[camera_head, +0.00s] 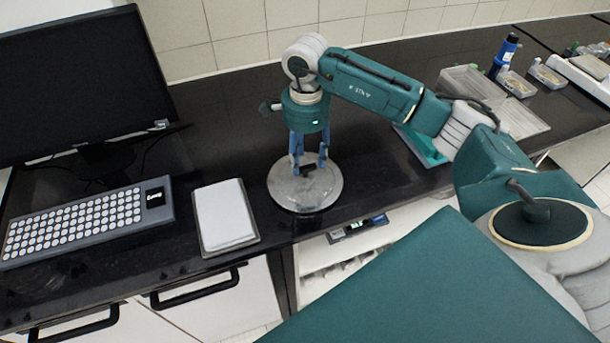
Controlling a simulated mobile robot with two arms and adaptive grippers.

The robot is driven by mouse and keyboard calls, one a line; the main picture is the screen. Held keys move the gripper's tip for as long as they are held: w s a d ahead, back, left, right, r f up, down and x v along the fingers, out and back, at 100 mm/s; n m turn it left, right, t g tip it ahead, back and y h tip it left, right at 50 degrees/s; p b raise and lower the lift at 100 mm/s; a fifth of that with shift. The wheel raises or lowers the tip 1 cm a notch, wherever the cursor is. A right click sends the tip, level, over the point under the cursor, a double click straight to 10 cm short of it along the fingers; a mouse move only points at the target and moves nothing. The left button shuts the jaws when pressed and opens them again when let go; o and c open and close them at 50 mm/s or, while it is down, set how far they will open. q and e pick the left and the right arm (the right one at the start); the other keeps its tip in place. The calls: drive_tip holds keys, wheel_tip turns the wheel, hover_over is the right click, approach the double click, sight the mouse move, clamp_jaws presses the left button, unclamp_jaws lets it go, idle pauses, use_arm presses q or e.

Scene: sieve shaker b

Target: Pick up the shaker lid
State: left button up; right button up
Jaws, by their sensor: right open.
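The shaker lid (305,193) is a round grey metal disc with a small dark handle at its middle. It lies flat on the black counter near the front edge. My right gripper (308,168) points straight down over the lid's middle. Its blue fingers are open, one on each side of the dark handle. Whether the fingertips touch the lid or handle, I cannot tell. My left gripper is not in view.
A keyboard (88,222), a monitor (75,85) and a white pad (225,215) are on the left. Clear trays (475,85) and a dark blue bottle (505,55) stand at the back right. The counter behind the lid is fairly clear.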

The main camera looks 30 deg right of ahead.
sight(306, 168)
drive_tip(key=shift+d+f+p, duration=0.1)
drive_tip(key=shift+f+p, duration=0.35)
drive_tip(key=shift+f, duration=1.25)
clamp_jaws()
drive_tip(key=shift+w+r, duration=0.1)
drive_tip(key=shift+r, duration=0.1)
